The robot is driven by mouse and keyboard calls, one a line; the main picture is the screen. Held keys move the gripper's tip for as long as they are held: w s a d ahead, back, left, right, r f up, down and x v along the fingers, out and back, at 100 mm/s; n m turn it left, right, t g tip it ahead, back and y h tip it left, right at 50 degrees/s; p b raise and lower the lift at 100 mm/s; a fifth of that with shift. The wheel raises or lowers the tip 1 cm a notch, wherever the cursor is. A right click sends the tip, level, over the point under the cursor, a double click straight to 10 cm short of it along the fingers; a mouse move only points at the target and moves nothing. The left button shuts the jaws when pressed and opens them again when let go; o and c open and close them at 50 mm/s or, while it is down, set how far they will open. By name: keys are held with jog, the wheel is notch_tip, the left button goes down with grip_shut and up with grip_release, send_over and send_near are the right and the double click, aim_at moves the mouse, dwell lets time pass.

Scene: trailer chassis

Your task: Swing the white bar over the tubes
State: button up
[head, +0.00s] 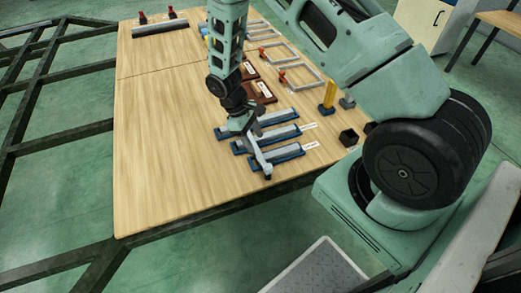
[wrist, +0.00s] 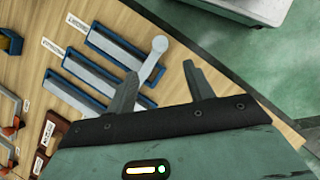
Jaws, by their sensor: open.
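Three grey-white tubes lie in blue trays on the wooden table; in the wrist view they are the near tube (wrist: 118,46), the middle tube (wrist: 92,72) and the far tube (wrist: 72,94). The white bar (wrist: 151,67) has a round end and lies at the right ends of the trays, its lower part hidden by my left finger. It also shows in the head view (head: 261,158), below my gripper. My gripper (wrist: 160,70) is open, with the bar close to the left finger and clear space towards the right one. I cannot tell whether they touch.
Brown trays (head: 264,90), grey frames with red clamps (head: 292,76), a yellow block (head: 328,95) and a small black box (head: 348,137) stand around the trays. The left half of the table (head: 160,150) is clear. The dark chassis frame (head: 50,130) runs beside it.

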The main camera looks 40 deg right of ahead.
jog(key=shift+v, duration=2.55)
jog(key=s+a+r+t+y, duration=0.15)
jog(key=s+a+r, duration=0.45)
jog(key=a+r, duration=0.7)
jog(key=s+a+r+n+t+y, duration=0.1)
jog(key=s+a+r, duration=0.3)
jog(key=s, duration=0.5)
jog(key=s+a+r+n+t, duration=0.1)
jog(key=s+a+r, duration=0.1)
jog(key=s+r, duration=0.5)
notch_tip(320, 180, up, 12)
jog(key=s+p, duration=0.2)
jog(key=p, duration=1.1)
jog(key=shift+d, duration=0.1)
